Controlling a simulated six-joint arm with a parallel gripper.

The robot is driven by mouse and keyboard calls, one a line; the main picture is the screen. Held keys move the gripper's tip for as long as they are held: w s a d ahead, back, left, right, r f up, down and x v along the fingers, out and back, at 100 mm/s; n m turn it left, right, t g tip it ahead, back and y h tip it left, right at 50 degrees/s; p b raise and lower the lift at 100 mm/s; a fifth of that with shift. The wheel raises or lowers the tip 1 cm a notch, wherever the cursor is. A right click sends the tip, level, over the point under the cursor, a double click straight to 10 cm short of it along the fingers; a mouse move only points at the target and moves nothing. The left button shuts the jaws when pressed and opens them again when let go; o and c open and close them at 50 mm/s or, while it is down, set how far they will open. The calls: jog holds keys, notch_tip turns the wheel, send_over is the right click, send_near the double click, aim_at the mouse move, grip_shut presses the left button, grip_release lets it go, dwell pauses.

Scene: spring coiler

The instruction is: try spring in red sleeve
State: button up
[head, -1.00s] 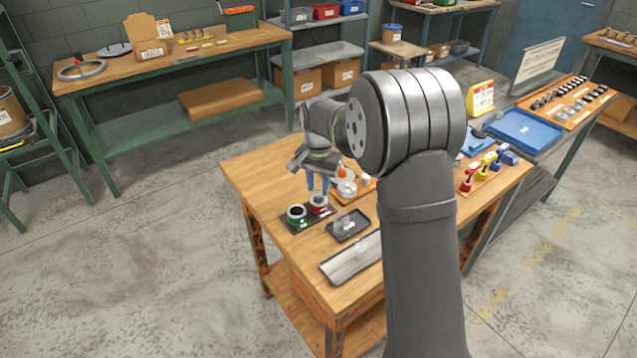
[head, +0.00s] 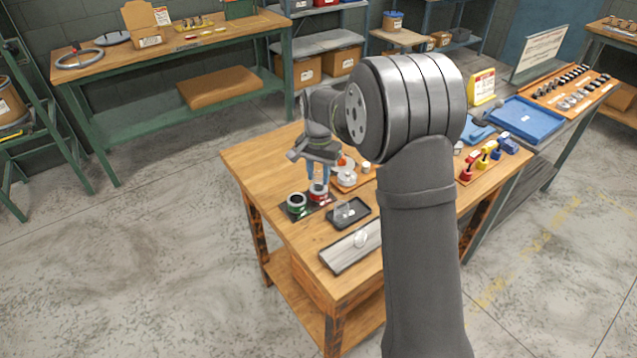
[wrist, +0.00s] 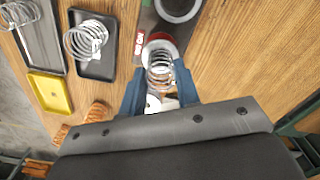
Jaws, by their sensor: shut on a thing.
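My gripper (wrist: 160,88) has blue fingers shut on a wire spring (wrist: 160,76), which hangs between them. The spring's far end is at the mouth of the red sleeve (wrist: 160,42) in the wrist view; I cannot tell how far inside it is. In the head view my gripper (head: 318,172) is directly above the red sleeve (head: 318,194), which stands upright on a dark base. The green sleeve (head: 296,204) stands beside it on the same base.
A small black tray (head: 362,217) holds another clear-looking coil, also seen in the wrist view (wrist: 96,70). A long grey tray (head: 340,258) lies in front. A yellow piece (wrist: 50,92) lies near the trays. An orange board (head: 350,186) with round parts is behind.

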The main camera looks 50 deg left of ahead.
aim_at(319, 175)
jog(key=shift+r, duration=0.15)
jog(key=shift+r, duration=2.4)
jog(key=shift+r, duration=0.15)
